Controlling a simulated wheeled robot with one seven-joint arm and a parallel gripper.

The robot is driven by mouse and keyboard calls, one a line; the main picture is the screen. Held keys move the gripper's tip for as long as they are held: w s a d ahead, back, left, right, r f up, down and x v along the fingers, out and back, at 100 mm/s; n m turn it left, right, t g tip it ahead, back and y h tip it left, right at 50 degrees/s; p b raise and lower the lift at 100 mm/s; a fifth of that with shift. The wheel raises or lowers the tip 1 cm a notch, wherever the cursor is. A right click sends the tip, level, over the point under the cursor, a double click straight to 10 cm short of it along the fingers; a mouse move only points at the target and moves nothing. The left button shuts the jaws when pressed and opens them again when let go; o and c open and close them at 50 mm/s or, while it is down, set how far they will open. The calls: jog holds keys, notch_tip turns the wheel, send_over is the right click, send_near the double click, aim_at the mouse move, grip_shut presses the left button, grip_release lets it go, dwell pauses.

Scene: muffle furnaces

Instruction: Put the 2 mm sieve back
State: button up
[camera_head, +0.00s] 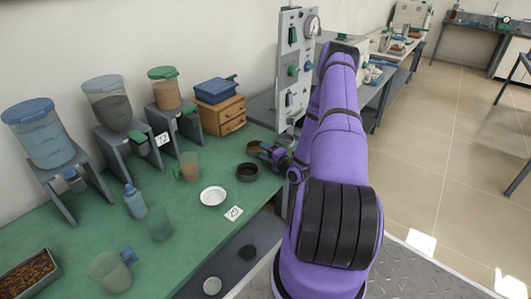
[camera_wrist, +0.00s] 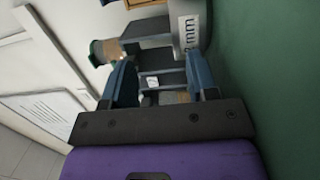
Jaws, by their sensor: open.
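My gripper (camera_head: 268,153) is low over the green bench at the end of my purple arm. In the wrist view its two blue fingers (camera_wrist: 160,80) stand wide apart, with nothing held between them. A grey round-walled piece with a white label ending in "mm" (camera_wrist: 188,33) is ahead of the right finger, on the green surface. It looks like a sieve; its number is hard to read. In the head view two dark round rings, one (camera_head: 247,172) left of the gripper and one (camera_head: 254,148) beside the fingers, lie on the bench. I cannot tell which is the 2 mm sieve.
Three dispensers stand along the wall, the green-lidded one (camera_head: 165,90) nearest the wooden drawers (camera_head: 219,115). A white dish (camera_head: 213,196), a number card (camera_head: 233,213), beakers and a bottle (camera_head: 135,200) occupy the bench (camera_head: 180,250). A grey panel with a gauge (camera_head: 297,70) rises behind my gripper.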

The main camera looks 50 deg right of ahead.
jog(key=shift+s+f, duration=0.15)
jog(key=shift+f, duration=0.15)
jog(key=shift+s+r, duration=0.1)
jog(key=shift+s, duration=0.05)
jog(key=s, duration=1.1)
jog(key=shift+a+r, duration=0.2)
jog(key=shift+a, duration=0.1)
jog(key=shift+r, duration=0.15)
jog(key=w+a+r+n+g+y, duration=0.2)
jog(key=w+a+r+n+y, duration=0.1)
jog(key=a+r+n+y, duration=0.3)
jog(key=w+a+r+n+g+y, duration=0.1)
jog(key=w+a+r+n+y, duration=0.25)
jog(key=r+n, duration=0.45)
jog(key=s+a+r+n+g+y, duration=0.1)
jog(key=a+r+n+g+y, duration=0.3)
jog(key=a+r+n+g, duration=0.8)
jog(key=s+a+r+n+g+h, duration=0.1)
jog(key=s+a+r+n+h, duration=0.2)
jog(key=s+a+r+n, duration=0.4)
jog(key=s+a+r+n+g+h, duration=0.25)
jog(key=a+r+n, duration=0.25)
jog(key=n, duration=0.4)
jog(key=s+a+r+n+t+h, duration=0.1)
jog(key=s+r+n+t+h, duration=0.4)
jog(key=s+n, duration=0.5)
notch_tip(320, 180, up, 3)
jog(key=shift+r+n+t+h, duration=0.2)
jog(key=shift+n+t+h, duration=0.15)
jog(key=shift+n+h, duration=0.75)
